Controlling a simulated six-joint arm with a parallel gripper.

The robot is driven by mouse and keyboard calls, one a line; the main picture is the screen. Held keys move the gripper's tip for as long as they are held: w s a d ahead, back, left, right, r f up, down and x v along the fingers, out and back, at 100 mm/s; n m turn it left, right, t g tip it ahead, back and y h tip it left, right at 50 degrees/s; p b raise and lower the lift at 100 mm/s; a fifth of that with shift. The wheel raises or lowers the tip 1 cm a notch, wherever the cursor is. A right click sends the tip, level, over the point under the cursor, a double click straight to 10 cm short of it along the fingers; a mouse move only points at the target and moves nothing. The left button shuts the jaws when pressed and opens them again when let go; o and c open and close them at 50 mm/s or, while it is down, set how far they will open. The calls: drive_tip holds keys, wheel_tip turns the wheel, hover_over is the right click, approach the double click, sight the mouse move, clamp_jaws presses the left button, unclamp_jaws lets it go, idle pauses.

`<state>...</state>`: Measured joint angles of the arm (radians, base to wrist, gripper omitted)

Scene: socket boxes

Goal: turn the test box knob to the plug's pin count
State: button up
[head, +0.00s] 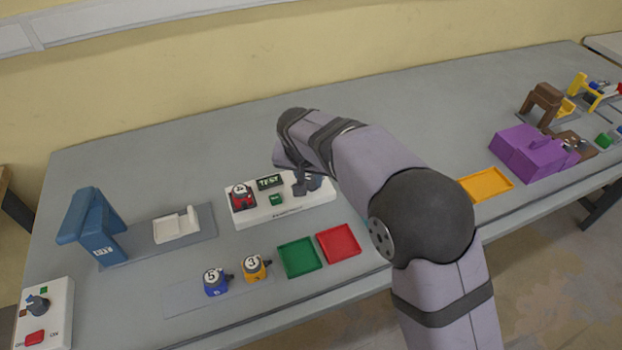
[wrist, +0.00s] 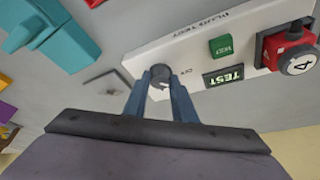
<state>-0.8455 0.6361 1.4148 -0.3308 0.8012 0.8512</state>
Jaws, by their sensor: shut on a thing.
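The white test box (head: 290,214) stands mid-table, with a lit TEST panel (head: 270,182) and a green button (head: 276,199). A red plug with a white disc marked 4 (head: 242,197) sits at its left end; it also shows in the wrist view (wrist: 300,63). The dark grey knob (wrist: 160,74) is on the other end of the box. My gripper (wrist: 160,80) is shut on the knob, with a finger on each side. In the head view my gripper (head: 308,186) hides most of the knob. The knob's exact setting cannot be read.
A blue plug marked 5 (head: 214,283) and a yellow plug marked 3 (head: 254,268) stand in front, beside a green tray (head: 300,257) and a red tray (head: 339,243). A blue stand (head: 92,226) is at left. A teal object (wrist: 55,45) lies near my gripper.

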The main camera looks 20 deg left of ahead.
drive_tip(key=m, duration=0.1)
drive_tip(key=m+h, duration=0.1)
drive_tip(key=m, duration=0.1)
drive_tip(key=shift+a+m, duration=0.25)
drive_tip(key=shift+m, duration=0.15)
drive_tip(key=m+h+p, duration=0.1)
drive_tip(key=m+p, duration=0.1)
drive_tip(key=m, duration=0.1)
drive_tip(key=shift+a+r+m+h, duration=0.1)
drive_tip(key=shift+r+m+h, duration=0.1)
drive_tip(key=shift+m+h, duration=0.15)
drive_tip(key=m+g+h+p, duration=0.1)
drive_tip(key=m+p, duration=0.2)
drive_tip(key=shift+w+p, duration=0.15)
drive_tip(key=shift+p, duration=0.25)
drive_tip(key=shift+a+f+m+g+h+p, duration=0.1)
drive_tip(key=shift+m+g+h+p, duration=0.25)
drive_tip(key=shift+m+p, duration=0.55)
drive_tip(key=shift+f+m, duration=0.1)
drive_tip(key=shift+m, duration=0.15)
drive_tip(key=o, duration=1)
drive_tip(key=shift+o, duration=0.2)
